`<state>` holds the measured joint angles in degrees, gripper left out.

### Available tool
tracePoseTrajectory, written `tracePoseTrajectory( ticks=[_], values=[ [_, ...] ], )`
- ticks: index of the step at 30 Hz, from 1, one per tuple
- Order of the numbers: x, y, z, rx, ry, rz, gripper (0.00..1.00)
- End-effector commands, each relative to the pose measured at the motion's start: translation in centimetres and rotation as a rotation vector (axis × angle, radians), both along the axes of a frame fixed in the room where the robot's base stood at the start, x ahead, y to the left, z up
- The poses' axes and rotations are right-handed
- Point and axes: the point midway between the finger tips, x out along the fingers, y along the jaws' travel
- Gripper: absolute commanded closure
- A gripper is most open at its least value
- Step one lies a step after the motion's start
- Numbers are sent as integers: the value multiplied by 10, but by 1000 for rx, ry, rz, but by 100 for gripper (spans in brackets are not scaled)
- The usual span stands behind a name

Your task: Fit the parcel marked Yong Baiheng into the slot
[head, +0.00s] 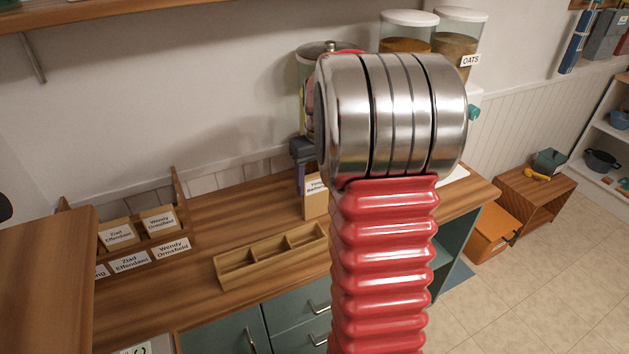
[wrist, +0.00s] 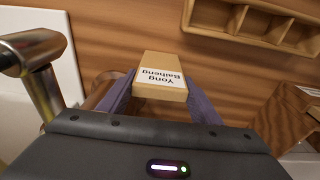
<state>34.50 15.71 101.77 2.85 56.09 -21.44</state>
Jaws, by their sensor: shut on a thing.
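The parcel marked Yong Baiheng (wrist: 163,88) is a small tan box with a white label. My gripper (wrist: 162,103) is shut on it, one purple finger on each side, in the wrist view. In the head view the parcel (head: 315,205) shows partly behind my arm, above or on the counter; I cannot tell which.
A low, empty wooden tray with three compartments (head: 237,258) lies on the counter (head: 205,240) between rack and parcel. A tall wooden block (head: 50,270) hides the rack's left end. Jars (head: 407,30) stand behind my arm.

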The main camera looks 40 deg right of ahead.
Motion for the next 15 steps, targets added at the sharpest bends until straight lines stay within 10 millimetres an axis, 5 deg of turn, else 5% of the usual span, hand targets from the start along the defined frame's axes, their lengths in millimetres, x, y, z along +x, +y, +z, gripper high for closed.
tracePoseTrajectory(
  ticks=[8,9,15],
  values=[
    [0,0,-1,0,-1,-1,82],
    [0,-1,-2,0,-1,-1,41],
    [0,-1,-1,0,-1,-1,26]
  ],
)
